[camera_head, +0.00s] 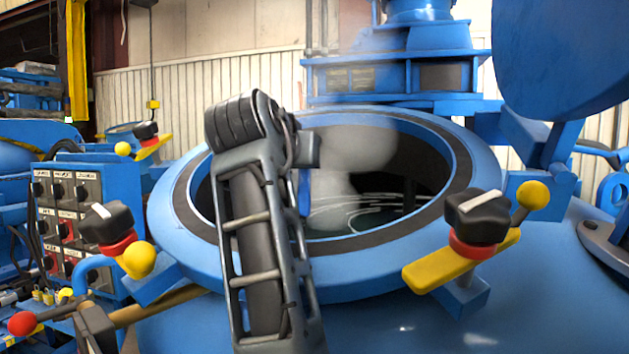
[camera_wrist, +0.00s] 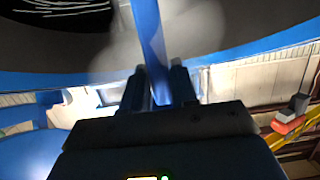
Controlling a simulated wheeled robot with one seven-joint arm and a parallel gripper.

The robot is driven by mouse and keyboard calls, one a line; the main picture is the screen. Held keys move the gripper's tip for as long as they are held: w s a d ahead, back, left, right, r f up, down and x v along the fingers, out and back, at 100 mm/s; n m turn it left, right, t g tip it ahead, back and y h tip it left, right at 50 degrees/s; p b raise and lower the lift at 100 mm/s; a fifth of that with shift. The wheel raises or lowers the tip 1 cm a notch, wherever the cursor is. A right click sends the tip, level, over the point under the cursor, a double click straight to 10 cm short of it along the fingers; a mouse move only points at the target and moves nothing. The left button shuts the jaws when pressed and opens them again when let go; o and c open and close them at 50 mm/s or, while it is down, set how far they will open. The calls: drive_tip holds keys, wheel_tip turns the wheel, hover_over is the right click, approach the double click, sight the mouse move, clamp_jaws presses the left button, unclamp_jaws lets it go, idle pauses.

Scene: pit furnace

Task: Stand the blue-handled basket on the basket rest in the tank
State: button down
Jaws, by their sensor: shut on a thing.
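My gripper (camera_wrist: 160,84) is shut on the upright blue handle (camera_wrist: 150,38) of the basket, which runs out of the top of the wrist view. In the head view a short piece of the blue handle (camera_head: 304,192) shows just right of my arm, inside the round tank mouth. My gripper's fingers are hidden there. The basket body is not clear in either view. The tank (camera_head: 345,283) is blue, with a dark band around its open mouth. Pale curved lines (camera_head: 365,212) show inside; I cannot tell whether they are the basket rest.
Black-knobbed clamps with yellow bars stand at the rim's right (camera_head: 475,222), left (camera_head: 108,228) and back left (camera_head: 147,138). A raised blue lid (camera_head: 565,55) hangs at the upper right. A control box (camera_head: 68,210) stands at left. Haze drifts over the mouth.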

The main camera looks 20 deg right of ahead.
drive_tip(key=c, duration=1.2)
unclamp_jaws()
drive_tip(key=shift+r, duration=0.15)
drive_tip(key=o, duration=0.4)
drive_tip(key=shift+o, duration=0.4)
drive_tip(key=shift+f, duration=0.25)
drive_tip(key=o, duration=0.4)
drive_tip(key=shift+o, duration=0.2)
drive_tip(key=shift+r, duration=0.1)
drive_tip(key=shift+s+a, duration=0.1)
drive_tip(key=p+v, duration=0.2)
drive_tip(key=v, duration=0.8)
drive_tip(key=shift+s+a, duration=0.2)
drive_tip(key=shift+s, duration=0.1)
drive_tip(key=shift+r, duration=0.1)
